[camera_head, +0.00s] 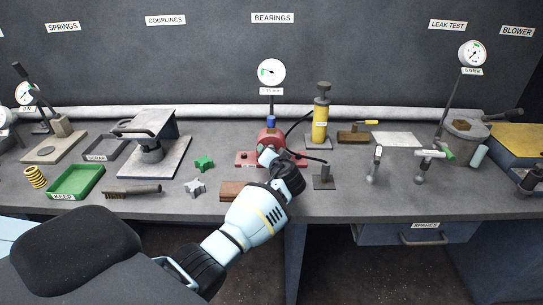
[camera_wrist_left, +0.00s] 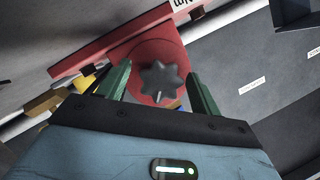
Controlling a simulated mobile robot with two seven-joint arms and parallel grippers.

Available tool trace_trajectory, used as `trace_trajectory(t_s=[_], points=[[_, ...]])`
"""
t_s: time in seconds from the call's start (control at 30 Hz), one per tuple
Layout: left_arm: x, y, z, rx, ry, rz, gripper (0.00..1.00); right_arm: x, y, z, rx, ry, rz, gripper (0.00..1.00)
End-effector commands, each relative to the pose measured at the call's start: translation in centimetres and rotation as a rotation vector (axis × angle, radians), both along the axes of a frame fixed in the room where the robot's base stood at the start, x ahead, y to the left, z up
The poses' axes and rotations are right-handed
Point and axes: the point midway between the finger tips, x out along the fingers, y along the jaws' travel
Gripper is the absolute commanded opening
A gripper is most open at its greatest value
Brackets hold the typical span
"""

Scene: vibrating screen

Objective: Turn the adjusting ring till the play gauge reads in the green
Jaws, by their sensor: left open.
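The red bearing fixture (camera_head: 270,137) stands at the middle of the bench, with the round white play gauge (camera_head: 271,71) on a post above it. The gauge has a green patch on its left side; the needle is too small to read surely. In the left wrist view a dark lobed adjusting ring (camera_wrist_left: 160,83) with a white mark sits on the face of the red fixture (camera_wrist_left: 135,50). My left gripper (camera_head: 268,156) is in front of the fixture. Its green fingers (camera_wrist_left: 157,74) are open, one on each side of the ring, with visible gaps. My right gripper is not in view.
A yellow pump (camera_head: 321,118) stands right of the fixture, with a dark hose between them.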

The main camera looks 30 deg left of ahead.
Motion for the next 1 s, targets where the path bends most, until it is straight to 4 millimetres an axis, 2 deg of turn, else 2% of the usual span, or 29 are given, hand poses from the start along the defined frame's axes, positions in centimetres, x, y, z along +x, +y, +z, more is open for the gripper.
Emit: trace_trajectory(t_s=[0.23, 0.7, 1.0], points=[[-0.6, -0.7, 0.4, 0.0, -0.001, 0.0, 0.65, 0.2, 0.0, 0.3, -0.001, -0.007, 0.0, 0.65], [-4.7, -4.9, 2.2, -0.001, -0.003, -0.001, 0.65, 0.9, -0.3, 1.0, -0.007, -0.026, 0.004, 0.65], [-5.2, -5.4, 2.3, 0.001, 0.001, 0.001, 0.65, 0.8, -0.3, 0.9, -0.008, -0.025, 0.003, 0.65]])
